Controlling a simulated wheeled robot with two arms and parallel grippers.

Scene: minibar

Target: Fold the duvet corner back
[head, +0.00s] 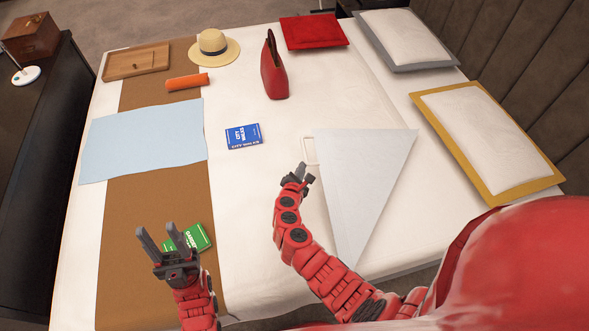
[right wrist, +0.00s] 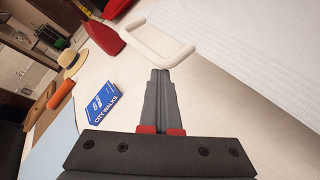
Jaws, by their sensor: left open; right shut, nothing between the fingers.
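A pale triangular duvet flap (head: 365,175) lies on the white bed, with its narrow point toward the near edge. A cream loop-shaped handle (head: 309,150) sticks out from the flap's left edge. My right gripper (head: 305,172) is beside the flap, just short of the handle. In the right wrist view, its fingers (right wrist: 160,75) are shut and empty, with the tips close to the handle (right wrist: 165,52); I cannot tell whether they touch it. The flap (right wrist: 250,45) fills the upper right there. My left gripper (head: 160,240) is open and empty near a green book (head: 198,239).
A blue book (head: 243,136) lies left of the flap. A pale blue cloth (head: 145,140) lies across the brown runner (head: 150,215). A red bag (head: 273,70), straw hat (head: 213,47), orange roll (head: 187,82) and wooden tray (head: 136,62) are farther back. Pillows (head: 488,138) line the headboard.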

